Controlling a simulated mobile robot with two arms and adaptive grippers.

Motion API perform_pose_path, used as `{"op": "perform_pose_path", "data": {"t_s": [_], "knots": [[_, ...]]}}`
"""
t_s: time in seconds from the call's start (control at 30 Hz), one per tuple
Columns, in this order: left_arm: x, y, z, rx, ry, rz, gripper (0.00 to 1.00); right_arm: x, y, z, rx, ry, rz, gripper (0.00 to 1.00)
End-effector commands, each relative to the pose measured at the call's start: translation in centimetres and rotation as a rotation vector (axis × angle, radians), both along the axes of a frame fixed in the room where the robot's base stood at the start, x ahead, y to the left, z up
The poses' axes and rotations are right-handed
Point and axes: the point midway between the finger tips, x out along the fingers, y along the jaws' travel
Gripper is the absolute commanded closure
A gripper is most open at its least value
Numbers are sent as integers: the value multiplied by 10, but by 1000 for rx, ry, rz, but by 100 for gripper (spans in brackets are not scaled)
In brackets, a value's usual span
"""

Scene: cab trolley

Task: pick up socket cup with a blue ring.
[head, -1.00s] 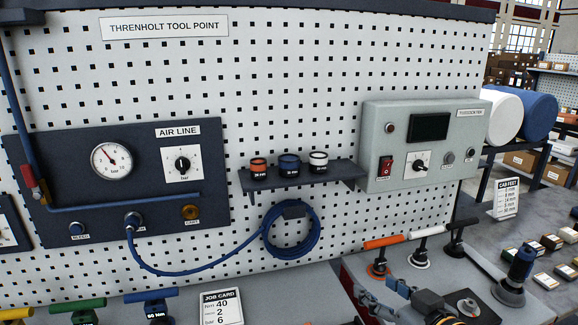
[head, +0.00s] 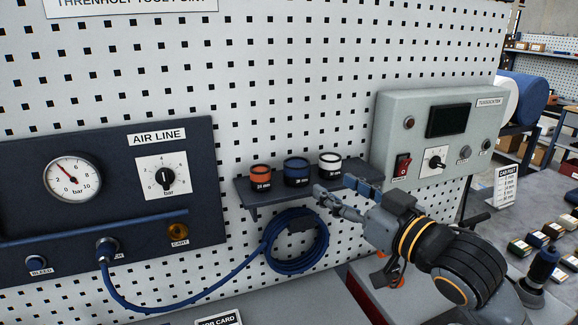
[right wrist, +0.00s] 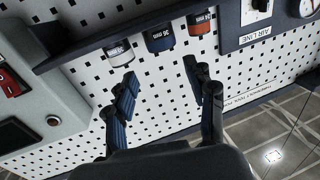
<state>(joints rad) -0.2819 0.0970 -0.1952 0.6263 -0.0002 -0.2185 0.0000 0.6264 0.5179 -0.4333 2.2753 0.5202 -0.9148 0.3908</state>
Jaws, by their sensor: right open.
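The socket cup with a blue ring (head: 296,172) stands upright in the middle of a small dark shelf (head: 262,196) on the pegboard. A cup with an orange ring (head: 260,177) stands left of it and one with a white ring (head: 329,165) right of it. My right gripper (head: 340,194) is open and empty, just in front of and below the shelf's right end. In the right wrist view, the blue-ringed cup (right wrist: 159,40) shows beyond and between the open fingers (right wrist: 158,88), with a gap between. My left gripper is in neither current view.
A grey tester box (head: 400,130) is mounted on the board close to the right of the shelf. A coiled blue hose (head: 275,262) hangs under the shelf. The air line panel (head: 110,190) is at the left. The space in front of the shelf's left part is clear.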

Motion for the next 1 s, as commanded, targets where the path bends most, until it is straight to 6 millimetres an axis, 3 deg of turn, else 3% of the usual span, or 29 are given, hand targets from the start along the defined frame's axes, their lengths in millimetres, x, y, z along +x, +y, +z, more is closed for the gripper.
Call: {"op": "perform_pose_path", "data": {"t_s": [0.2,0.3,0.53,0.7,1.0], "knots": [[-29,-19,13,-21,41,2,27,35,26,4,2,1,1,45],[-34,-23,17,-26,48,-1,27,49,36,3,2,1,1,45],[-25,-18,22,-20,35,-2,27,64,46,2,0,0,0,45],[-12,-15,40,-17,16,0,27,82,60,7,0,2,0,45],[-13,-14,47,-17,17,2,27,104,76,2,-1,-1,0,45]]}}
